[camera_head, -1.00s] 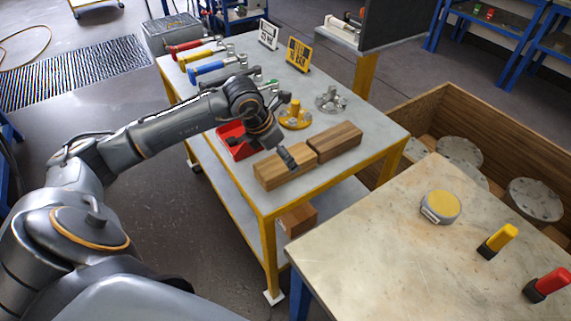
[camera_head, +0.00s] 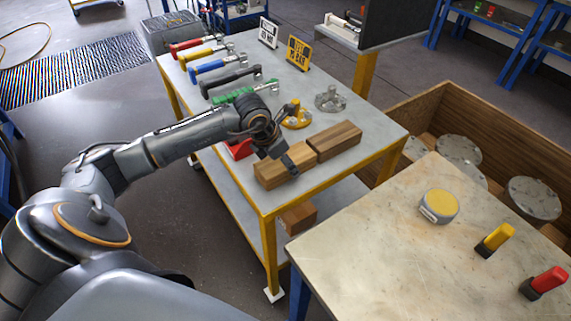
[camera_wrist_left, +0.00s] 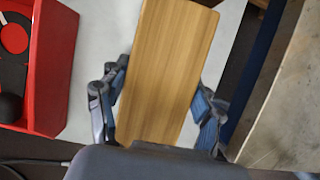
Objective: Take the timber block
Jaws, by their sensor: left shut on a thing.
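Two wooden blocks lie end to end on the grey top of a yellow-framed cart. My left gripper (camera_head: 290,165) is over the nearer timber block (camera_head: 270,173), its fingers at the block's sides. In the left wrist view the light-brown timber block (camera_wrist_left: 165,65) runs lengthwise between the two blue-padded fingers, and the gripper (camera_wrist_left: 160,108) is shut on it. The block appears to rest on the cart top. The farther block (camera_head: 337,141) lies just beyond its end. My right gripper is not in view.
A red tray (camera_wrist_left: 40,75) is close beside the block. Behind are flanged parts, a yellow one (camera_head: 296,117) and a grey one (camera_head: 330,99), and several coloured-handled tools. Another block (camera_head: 297,218) lies on the lower shelf. A pale table (camera_head: 365,225) stands at the right.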

